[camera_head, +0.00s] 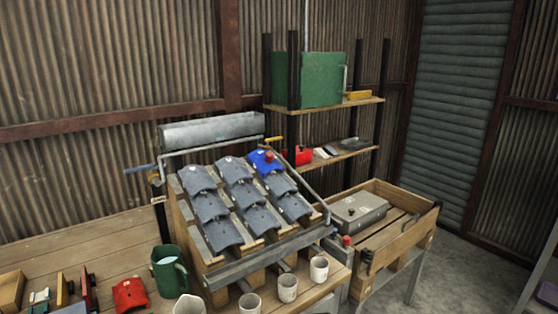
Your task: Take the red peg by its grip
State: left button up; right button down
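A small red knob-like piece (269,156) stands on the blue tile (262,163) at the top right of the sloped rack (232,268). Another small red knob (346,240) shows at the rack's lower right, by the wooden crate. I cannot tell which of these is the red peg, and both are too small to make out a grip. Neither of my grippers is in view.
Several grey tiles (211,207) cover the rack. White cups (288,288), a green mug (170,271) and a red block (130,294) stand along its front and left. The wooden crate (400,243) holds a grey case (358,210). Shelves (345,152) rise behind.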

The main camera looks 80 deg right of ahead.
aim_at(270, 156)
jog(key=k+l+z, duration=0.1)
jog(key=z, duration=2.4)
